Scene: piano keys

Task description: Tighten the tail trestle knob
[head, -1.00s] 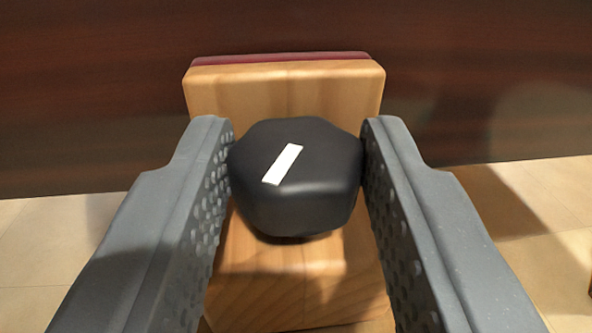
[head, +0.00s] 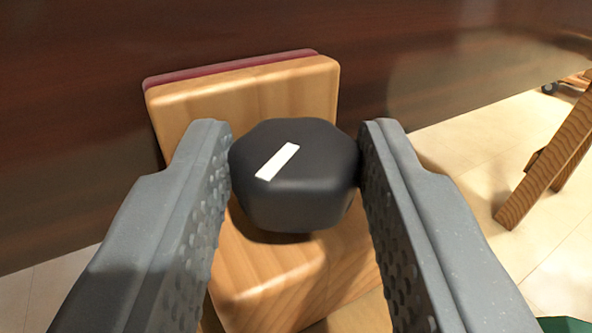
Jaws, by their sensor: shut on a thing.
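The tail trestle knob (head: 296,195) is black and faceted, with a white stripe (head: 277,161) slanting across its top. It is on the front of a pale wooden trestle block (head: 245,95) that has a dark red pad (head: 230,69) along its upper edge. My gripper (head: 295,165) is shut on the knob, with one grey dimpled finger touching each side. The knob hides the middle of the block and whatever joins the two.
A dark brown glossy wooden panel (head: 430,50) stands behind the block. Brown wooden legs (head: 545,160) stand on the pale tiled floor (head: 480,135) at right. A green thing (head: 565,325) shows at the bottom right corner.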

